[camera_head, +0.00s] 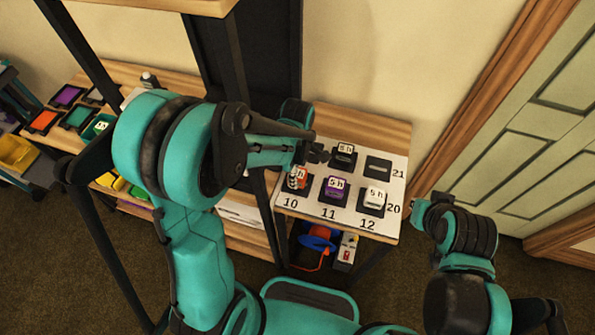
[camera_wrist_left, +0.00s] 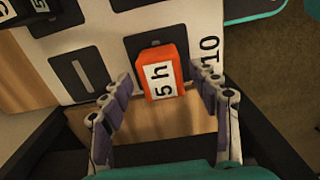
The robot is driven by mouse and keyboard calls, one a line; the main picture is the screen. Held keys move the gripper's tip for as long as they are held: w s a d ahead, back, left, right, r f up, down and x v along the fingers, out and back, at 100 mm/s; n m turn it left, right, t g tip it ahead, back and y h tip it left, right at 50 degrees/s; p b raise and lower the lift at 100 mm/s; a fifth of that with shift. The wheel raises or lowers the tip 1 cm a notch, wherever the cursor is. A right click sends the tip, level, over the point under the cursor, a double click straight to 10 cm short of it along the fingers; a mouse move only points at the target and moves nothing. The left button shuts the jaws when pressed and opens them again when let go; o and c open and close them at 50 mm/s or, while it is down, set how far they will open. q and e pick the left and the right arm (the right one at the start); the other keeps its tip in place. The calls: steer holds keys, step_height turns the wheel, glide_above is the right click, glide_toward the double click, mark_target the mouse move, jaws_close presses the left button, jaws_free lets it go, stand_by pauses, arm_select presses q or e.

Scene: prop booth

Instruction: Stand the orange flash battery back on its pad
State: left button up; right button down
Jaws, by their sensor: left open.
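The orange flash battery (camera_head: 302,173) is near number 10 on a white sheet, partly hidden by my left gripper (camera_head: 313,153) in the head view. In the left wrist view the orange battery (camera_wrist_left: 170,63) shows a white "5 h" label and overlaps a black pad (camera_wrist_left: 134,45). I cannot tell whether it sits squarely on that pad. My left gripper (camera_wrist_left: 165,84) is open, with a finger to either side of the battery's near end and gaps visible. My right arm is at the right of the head view, but its gripper is not recognizable.
A purple battery (camera_head: 335,188) and a white-topped battery (camera_head: 375,196) stand in the front row. Another labelled battery (camera_head: 345,153) stands behind, beside an empty pad (camera_head: 378,167). Another bare pad (camera_wrist_left: 80,74) is left of the orange battery in the wrist view. A dark post crosses left.

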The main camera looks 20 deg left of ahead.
arm_select(q)
step_height(320, 180, up, 11)
steer(key=p, duration=0.3)
steer(key=shift+r, duration=0.15)
arm_select(e)
step_height(320, 180, up, 3)
steer(key=shift+r, duration=0.15)
arm_select(q)
steer(key=shift+s, duration=0.15)
arm_select(e)
steer(key=shift+s, duration=0.1)
